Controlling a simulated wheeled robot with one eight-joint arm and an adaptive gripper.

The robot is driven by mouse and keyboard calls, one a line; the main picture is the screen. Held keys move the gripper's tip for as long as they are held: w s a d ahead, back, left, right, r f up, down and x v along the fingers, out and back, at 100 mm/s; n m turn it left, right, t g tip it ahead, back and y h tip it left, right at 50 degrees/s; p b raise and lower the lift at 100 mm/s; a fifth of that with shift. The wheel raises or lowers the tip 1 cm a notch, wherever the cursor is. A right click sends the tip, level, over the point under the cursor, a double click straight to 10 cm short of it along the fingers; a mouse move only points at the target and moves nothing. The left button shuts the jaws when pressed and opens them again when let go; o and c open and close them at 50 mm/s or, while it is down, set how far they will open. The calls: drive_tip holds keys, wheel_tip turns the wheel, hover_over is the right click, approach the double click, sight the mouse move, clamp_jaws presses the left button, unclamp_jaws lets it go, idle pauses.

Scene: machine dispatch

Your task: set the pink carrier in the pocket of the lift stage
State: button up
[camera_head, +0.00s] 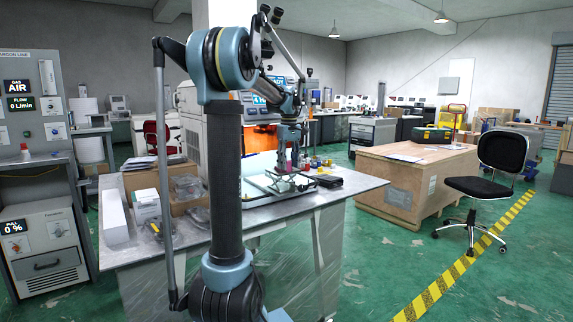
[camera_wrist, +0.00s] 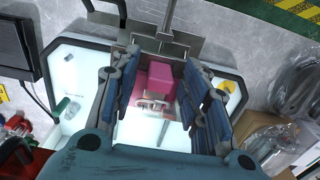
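The pink carrier (camera_wrist: 160,78) is a small block in the wrist view, between the two fingers of my gripper (camera_wrist: 159,72). The fingers stand on either side of it. I cannot tell whether they touch it or leave a narrow gap. A lighter pink part (camera_wrist: 145,105) shows on its near side. A grey metal fixture (camera_wrist: 190,45) lies just past the fingertips, over a bright white plate (camera_wrist: 85,65); it may be part of the lift stage. The pocket cannot be made out. In the head view my gripper (camera_head: 281,172) is low over the worktable.
The metal worktable (camera_head: 345,190) carries boxes (camera_head: 147,206) and bagged parts at left, and a dark flat object (camera_head: 328,181) at right. Small coloured items (camera_head: 315,162) stand behind my gripper. A machine with an orange-lit opening (camera_head: 262,138) is behind. A wooden crate (camera_head: 405,195) stands right.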

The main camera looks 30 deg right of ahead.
sight(289, 161)
wheel_tip(289, 161, up, 12)
idle(0.7)
drive_tip(key=s+a+f, duration=0.2)
drive_tip(key=a+f, duration=0.2)
drive_tip(key=a, duration=0.5)
drive_tip(key=s+a+f+t, duration=0.1)
drive_tip(key=s+a+f, duration=0.25)
drive_tip(key=a, duration=0.55)
drive_tip(key=s+a+f, duration=0.2)
drive_tip(key=a+f, duration=0.2)
drive_tip(key=a, duration=0.4)
drive_tip(key=s+a+f, duration=0.7)
drive_tip(key=s+f, duration=0.1)
drive_tip(key=f, duration=0.3)
drive_tip(key=s+a+f+t, duration=0.1)
drive_tip(key=s+a+f, duration=0.6)
drive_tip(key=f, duration=0.4)
drive_tip(key=shift+s+a+f+m, duration=0.3)
drive_tip(key=shift+s+a+f, duration=0.1)
